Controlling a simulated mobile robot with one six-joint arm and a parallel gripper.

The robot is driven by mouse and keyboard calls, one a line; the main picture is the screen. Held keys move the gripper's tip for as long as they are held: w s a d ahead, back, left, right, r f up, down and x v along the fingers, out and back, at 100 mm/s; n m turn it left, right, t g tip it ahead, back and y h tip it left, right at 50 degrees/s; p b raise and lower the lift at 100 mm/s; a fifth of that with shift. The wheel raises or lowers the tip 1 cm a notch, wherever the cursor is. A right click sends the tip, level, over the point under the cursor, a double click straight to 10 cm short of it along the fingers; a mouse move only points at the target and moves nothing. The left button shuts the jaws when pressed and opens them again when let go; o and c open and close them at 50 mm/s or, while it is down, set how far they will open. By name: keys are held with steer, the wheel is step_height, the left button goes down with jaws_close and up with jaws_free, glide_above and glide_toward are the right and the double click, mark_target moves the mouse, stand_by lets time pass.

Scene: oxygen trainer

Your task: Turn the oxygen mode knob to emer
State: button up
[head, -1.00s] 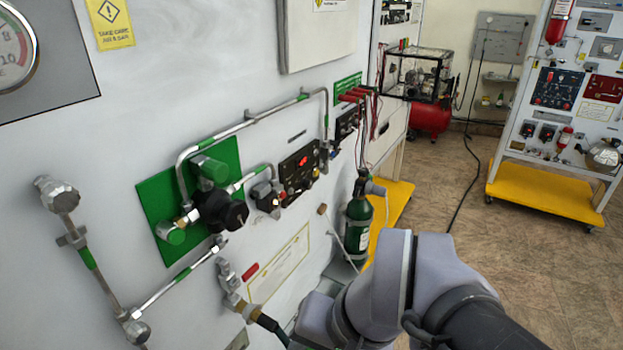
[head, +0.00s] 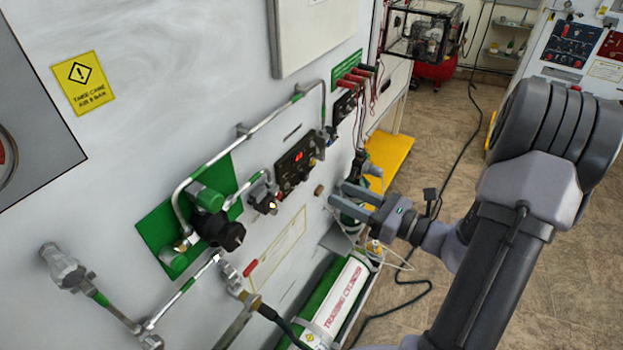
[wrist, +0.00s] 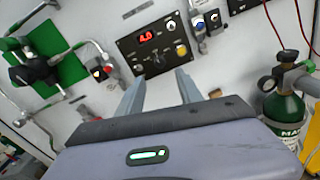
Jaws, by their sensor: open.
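A black control panel (head: 295,168) with a lit red display is on the white wall in the head view. The wrist view shows this panel (wrist: 158,45) with the display reading about 4.0, a yellow knob (wrist: 181,50) at its right, and small switches. The panel lettering is too small to read, so I cannot tell which control is the oxygen mode knob or its setting. My gripper (head: 337,194) is open and empty, to the right of the panel and apart from it. In the wrist view its fingers (wrist: 158,78) point toward the panel's lower edge.
A black regulator (head: 222,230) with pipes on a green plate (head: 160,235) projects from the wall at left. A green bottle (wrist: 288,112) stands at right in the wrist view. A training cylinder (head: 340,300) lies below. Open floor (head: 430,150) is at right.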

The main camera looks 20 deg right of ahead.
mark_target(307, 179)
steer(key=x, duration=0.9)
steer(key=shift+s, duration=0.1)
jaws_close()
